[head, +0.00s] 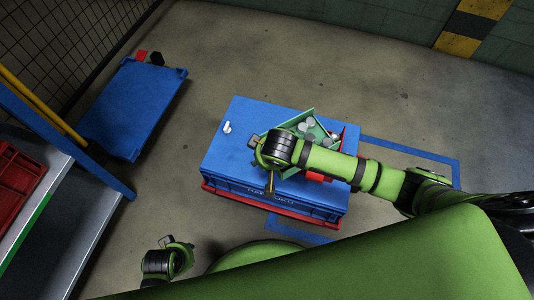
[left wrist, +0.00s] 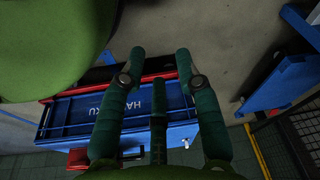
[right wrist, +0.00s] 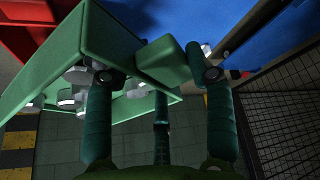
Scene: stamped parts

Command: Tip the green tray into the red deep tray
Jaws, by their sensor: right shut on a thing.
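The green tray (head: 296,121) is tilted above the blue crate's top in the head view, with several grey round parts (head: 309,124) in it. The right wrist view shows its wall (right wrist: 110,38) and parts close up. My right gripper (right wrist: 158,76) is shut on the green tray by a block-like tab. The red deep tray (head: 316,177) shows only in pieces beside and below my right forearm; its inside is hidden. It also shows at the upper left of the right wrist view (right wrist: 30,28). My left gripper (left wrist: 157,68) is open and empty, low at the front left, away from both trays.
The blue crate (head: 240,160) stands on a red base (head: 215,190). A small white piece (head: 227,128) stands on its top. A blue platform (head: 135,105) lies at the left, near a shelf with a red bin (head: 18,185). The floor behind the crate is clear.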

